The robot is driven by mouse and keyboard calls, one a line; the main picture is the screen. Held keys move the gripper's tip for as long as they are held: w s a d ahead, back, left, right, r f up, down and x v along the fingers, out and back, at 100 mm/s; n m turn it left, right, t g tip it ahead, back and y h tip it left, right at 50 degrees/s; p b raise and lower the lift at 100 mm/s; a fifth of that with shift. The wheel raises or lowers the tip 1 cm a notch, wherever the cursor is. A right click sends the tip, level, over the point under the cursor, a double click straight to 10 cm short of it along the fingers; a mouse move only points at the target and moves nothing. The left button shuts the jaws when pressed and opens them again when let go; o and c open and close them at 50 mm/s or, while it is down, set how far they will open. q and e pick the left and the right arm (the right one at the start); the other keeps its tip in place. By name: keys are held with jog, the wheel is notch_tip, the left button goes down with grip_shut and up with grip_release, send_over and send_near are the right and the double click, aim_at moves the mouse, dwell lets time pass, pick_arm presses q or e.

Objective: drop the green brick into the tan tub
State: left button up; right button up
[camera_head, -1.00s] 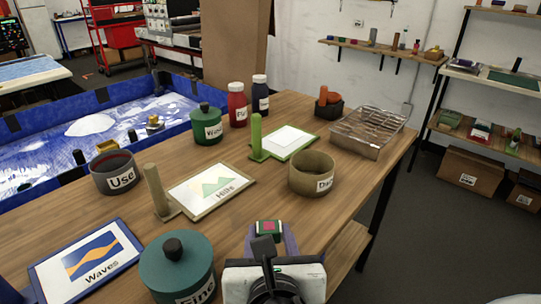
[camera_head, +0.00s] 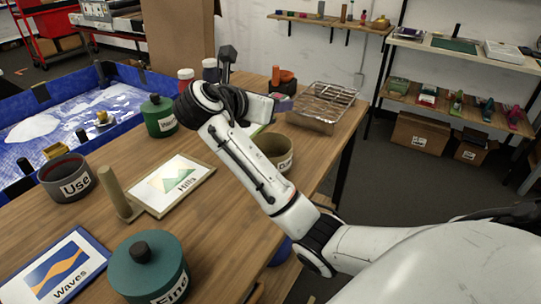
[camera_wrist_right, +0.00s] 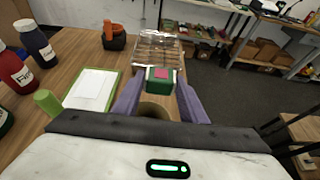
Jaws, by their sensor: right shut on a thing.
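The green brick (camera_wrist_right: 159,82) has a pinkish-red patch on its top face. In the right wrist view, my right gripper (camera_wrist_right: 160,86) has its two purple fingers shut on it. In the head view, the right gripper (camera_head: 284,103) is above the table near the tan tub, and the brick cannot be made out there. The tan tub (camera_head: 284,162) stands open and upright, partly hidden behind my right arm. In the wrist view, part of the tub (camera_wrist_right: 153,110) shows below the brick, between the fingers. My left gripper is not in view.
A wire rack tray (camera_head: 322,105) stands beyond the tub, beside a dark box with orange items (camera_head: 283,78). A green-framed card (camera_wrist_right: 88,92) lies left of the gripper. The Hills card (camera_head: 172,184), a grey Use pot (camera_head: 67,182) and a teal lidded pot (camera_head: 148,270) stand nearer.

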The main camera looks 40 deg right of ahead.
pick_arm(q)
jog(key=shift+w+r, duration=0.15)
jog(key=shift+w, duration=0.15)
pick_arm(e)
jog(key=shift+f, duration=2.9)
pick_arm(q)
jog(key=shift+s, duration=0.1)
pick_arm(e)
jog(key=o, duration=1.1)
jog(key=v, duration=1)
jog(key=shift+s+a, duration=0.1)
